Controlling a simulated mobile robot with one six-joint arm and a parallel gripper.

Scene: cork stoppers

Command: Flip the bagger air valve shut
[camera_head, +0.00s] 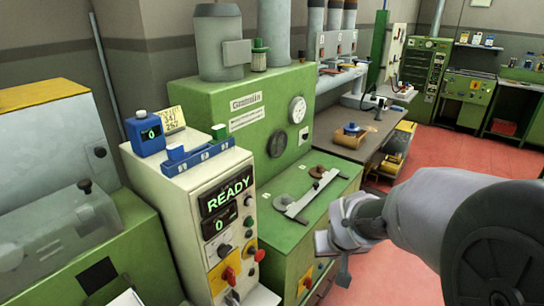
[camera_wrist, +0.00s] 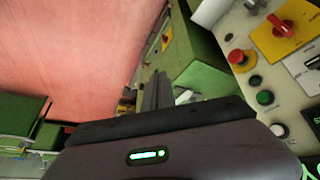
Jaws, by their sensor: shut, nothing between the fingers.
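A small red handle on a yellow plate (camera_head: 305,282) sits low on the front of the green machine. It may be the air valve, but I cannot read a label. It appears small in the wrist view (camera_wrist: 166,40). A larger red rotary switch on a yellow plate (camera_head: 228,275) is on the cream control cabinet, and it shows large at upper right in the wrist view (camera_wrist: 283,26). My gripper (camera_head: 344,274) is in front of the green machine, to the right of the small red handle and apart from it. In the wrist view its fingers (camera_wrist: 157,90) are together and empty.
The cream control cabinet (camera_head: 185,225) has a READY display (camera_head: 228,193), buttons and a red mushroom button (camera_wrist: 237,57). A metal bar (camera_head: 310,195) lies on the green machine's top. The red floor (camera_head: 375,285) is open at the right.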

